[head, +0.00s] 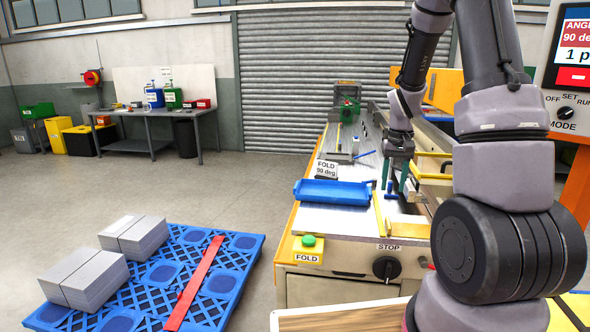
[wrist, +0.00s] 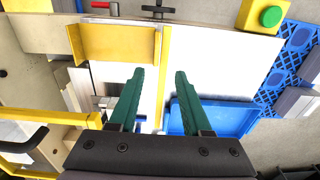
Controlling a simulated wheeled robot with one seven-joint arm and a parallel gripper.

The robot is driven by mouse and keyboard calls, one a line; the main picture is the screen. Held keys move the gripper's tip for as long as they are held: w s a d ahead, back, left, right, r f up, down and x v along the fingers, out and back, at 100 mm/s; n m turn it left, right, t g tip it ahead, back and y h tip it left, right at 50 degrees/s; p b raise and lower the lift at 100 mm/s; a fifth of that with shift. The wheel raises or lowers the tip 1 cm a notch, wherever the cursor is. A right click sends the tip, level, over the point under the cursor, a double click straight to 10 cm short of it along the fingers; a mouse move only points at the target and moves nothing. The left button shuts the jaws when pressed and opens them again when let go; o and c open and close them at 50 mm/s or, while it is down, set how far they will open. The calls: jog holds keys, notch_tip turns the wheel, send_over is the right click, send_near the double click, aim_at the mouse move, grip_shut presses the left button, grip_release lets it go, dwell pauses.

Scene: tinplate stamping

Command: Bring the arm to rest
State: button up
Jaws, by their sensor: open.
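My gripper (wrist: 158,78) has two green fingers, spread apart with nothing between them in the wrist view. In the head view my gripper (head: 394,182) hangs from my arm over the right part of the folding machine's bed (head: 340,215). The blue tray (head: 333,191) lies on the bed to the left of my gripper. In the wrist view the blue tray (wrist: 212,117) is beyond the right finger, and a yellow strip (wrist: 163,60) runs behind the gap between the fingers.
A green FOLD button (head: 308,241) and a black STOP knob (head: 386,268) are on the machine's front. A blue pallet (head: 245,252) with grey sheet stacks (head: 85,275) stands on the floor at left. A control panel (head: 570,90) stands at right. Floor between pallet and back bench is clear.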

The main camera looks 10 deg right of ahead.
jog(key=s+a+r+t+y, duration=0.1)
jog(key=s+a+r+t, duration=0.15)
jog(key=r, duration=0.55)
jog(key=s+a+r+t, duration=0.1)
jog(key=s+a+r, duration=0.3)
jog(key=r, duration=0.4)
jog(key=s+a+r+t, duration=0.1)
jog(key=s+a+r, duration=0.1)
jog(key=s+r, duration=0.2)
jog(key=s+a+r+m+t+y, duration=0.1)
jog(key=s+a+r+t, duration=0.1)
jog(key=s+r, duration=0.3)
jog(key=s+a, duration=0.1)
jog(key=s, duration=0.3)
jog(key=shift+s+a+r, duration=0.15)
jog(key=shift+s, duration=0.1)
